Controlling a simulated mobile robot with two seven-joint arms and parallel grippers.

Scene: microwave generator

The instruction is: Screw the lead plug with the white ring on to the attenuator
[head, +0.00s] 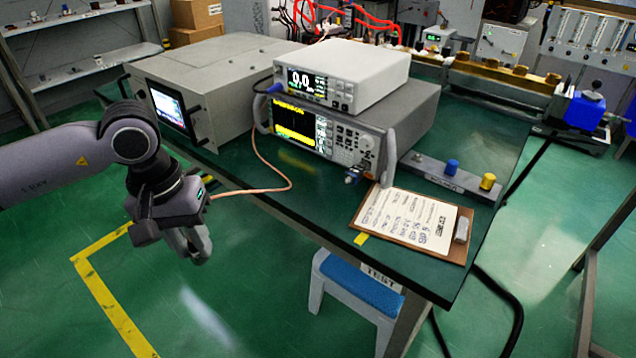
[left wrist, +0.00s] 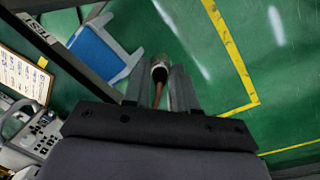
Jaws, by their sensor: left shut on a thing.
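My left gripper (head: 196,250) hangs beyond the left front edge of the bench, over the floor. In the left wrist view its fingers (left wrist: 162,78) are shut on the lead plug (left wrist: 160,68), which has a pale metallic end and a dark middle. A white ring on it is too small to make out for sure. The copper-coloured lead (head: 252,190) runs from the plug across the bench to the instruments. A small blue and metal fitting (head: 353,175), which looks like the attenuator, sits at the lower right front of the lower instrument. My right gripper is not in view.
A white meter (head: 350,70) stands on the lower instrument (head: 405,115), beside a grey box (head: 215,70). A clipboard (head: 412,220) lies in front, near a grey block with blue and yellow caps (head: 445,178). A blue-topped stool (head: 362,288) stands under the bench edge.

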